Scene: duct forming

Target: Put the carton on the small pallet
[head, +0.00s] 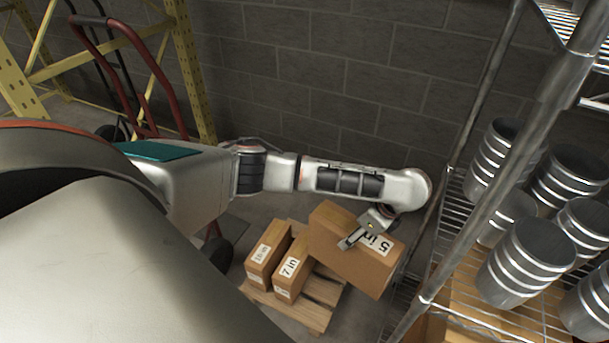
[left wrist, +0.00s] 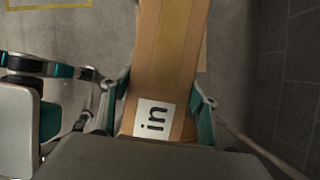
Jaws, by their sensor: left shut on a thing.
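The brown carton (head: 345,257) with a white "5 in" label is held by my left gripper (head: 358,235). In the left wrist view the carton (left wrist: 168,55) runs between the two fingers of the left gripper (left wrist: 157,108), one on each side. In the head view it looks tilted and overlaps the right part of the small wooden pallet (head: 312,315). Whether it touches the pallet or hangs above it I cannot tell. Two smaller cartons, one (head: 265,258) at the left and one labelled "7 in" (head: 291,272), stand on the pallet beside it. My right gripper does not show.
A wire shelf rack with a metal post (head: 500,170) and several metal duct pieces (head: 527,262) stands close at the right. A red hand truck (head: 150,75) and yellow rack frame (head: 195,75) are at the left. A block wall (head: 330,90) is behind.

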